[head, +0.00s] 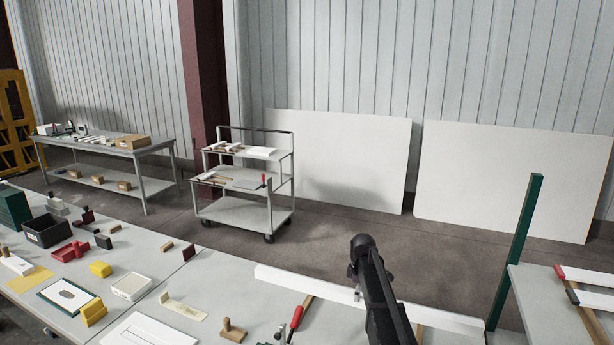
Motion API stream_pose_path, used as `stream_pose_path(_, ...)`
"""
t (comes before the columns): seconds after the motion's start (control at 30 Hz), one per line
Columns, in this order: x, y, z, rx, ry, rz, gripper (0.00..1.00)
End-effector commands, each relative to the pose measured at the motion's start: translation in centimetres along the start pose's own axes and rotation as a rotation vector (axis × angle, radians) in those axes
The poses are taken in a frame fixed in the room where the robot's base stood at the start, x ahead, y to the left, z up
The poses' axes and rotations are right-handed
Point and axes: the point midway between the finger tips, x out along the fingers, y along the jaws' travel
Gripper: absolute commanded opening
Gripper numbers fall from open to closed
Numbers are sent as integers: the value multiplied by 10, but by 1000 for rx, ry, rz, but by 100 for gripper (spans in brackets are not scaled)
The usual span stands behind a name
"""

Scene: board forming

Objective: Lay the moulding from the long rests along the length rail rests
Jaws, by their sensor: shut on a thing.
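The moulding is a long white strip (310,284) in the head view, slanting from the middle of the front bench down to the right. My dark arm crosses in front of it and hides part of its length. My gripper (357,293) is mostly hidden behind the arm link; a small part of it shows at the strip, and it is shut on the moulding. On the right table, white strips (597,275) lie across wooden bars (592,322). I cannot tell which pieces are the length rail rests.
A green post (520,245) stands at the right table (535,290), near the strip's right end. The front bench (215,268) holds a red-handled tool (296,318), a wooden-handled stamp (232,330) and several small blocks. A grey trolley (245,207) stands behind, with open floor around it.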

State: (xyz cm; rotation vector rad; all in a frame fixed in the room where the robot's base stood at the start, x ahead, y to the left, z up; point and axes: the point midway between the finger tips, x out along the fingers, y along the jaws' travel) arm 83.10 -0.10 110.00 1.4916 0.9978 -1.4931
Motion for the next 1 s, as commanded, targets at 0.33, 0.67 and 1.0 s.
stream_pose_path(0.33, -36, 0, 0, 0, 0, 0, 0)
stream_pose_path(0.67, -65, 0, 0, 0, 0, 0, 0)
stream_pose_path(1.0, -94, 0, 0, 0, 0, 0, 0)
